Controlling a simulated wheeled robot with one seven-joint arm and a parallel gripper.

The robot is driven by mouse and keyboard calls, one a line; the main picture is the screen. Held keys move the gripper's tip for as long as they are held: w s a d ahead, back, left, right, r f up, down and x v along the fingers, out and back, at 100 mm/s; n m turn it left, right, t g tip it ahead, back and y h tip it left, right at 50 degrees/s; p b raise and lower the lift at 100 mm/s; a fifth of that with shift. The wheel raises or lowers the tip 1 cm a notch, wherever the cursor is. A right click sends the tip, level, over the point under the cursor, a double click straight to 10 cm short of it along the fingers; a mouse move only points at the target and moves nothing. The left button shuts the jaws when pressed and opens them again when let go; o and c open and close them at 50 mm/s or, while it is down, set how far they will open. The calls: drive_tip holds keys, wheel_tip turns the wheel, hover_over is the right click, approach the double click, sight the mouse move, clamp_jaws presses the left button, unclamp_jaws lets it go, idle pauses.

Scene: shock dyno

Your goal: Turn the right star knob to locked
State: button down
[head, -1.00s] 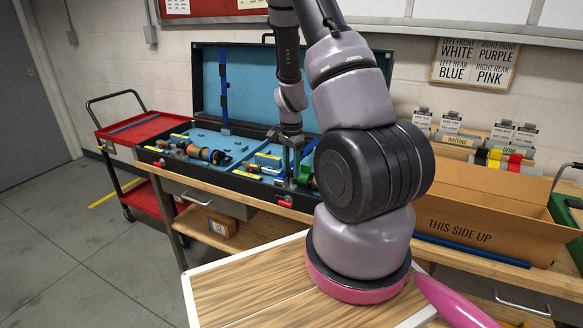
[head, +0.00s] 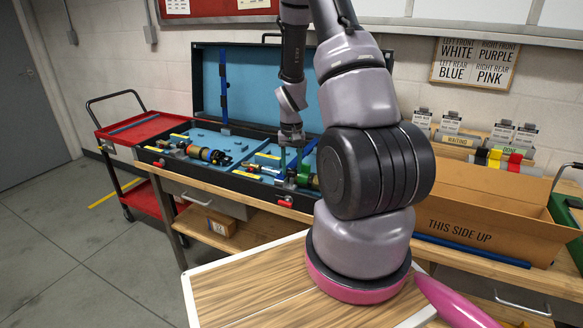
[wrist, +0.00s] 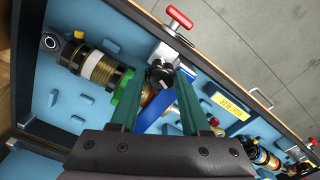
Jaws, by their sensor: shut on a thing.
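The black star knob (wrist: 161,73) sits on a grey clamp block in the wrist view, beside a red T-handle (wrist: 179,18). My gripper (wrist: 160,78) has its two green fingers on either side of the knob and is shut on it. A shock absorber with a gold and black body (wrist: 98,68) lies in the blue case next to the clamp. In the head view my gripper (head: 292,165) reaches down into the right part of the case (head: 254,184). The knob's locked or unlocked marking cannot be read.
A second shock absorber (head: 205,154) lies in the left part of the case. The raised blue lid (head: 262,88) stands behind. A cardboard box (head: 490,205) is on the bench at right. A red cart (head: 130,126) stands at left.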

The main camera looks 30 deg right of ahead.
sight(292, 170)
drive_tip(key=shift+n, duration=1.9)
drive_tip(key=shift+c, duration=1.9)
unclamp_jaws()
drive_tip(key=shift+r, duration=0.1)
wheel_tip(292, 170, up, 11)
drive_tip(key=shift+f, duration=0.2)
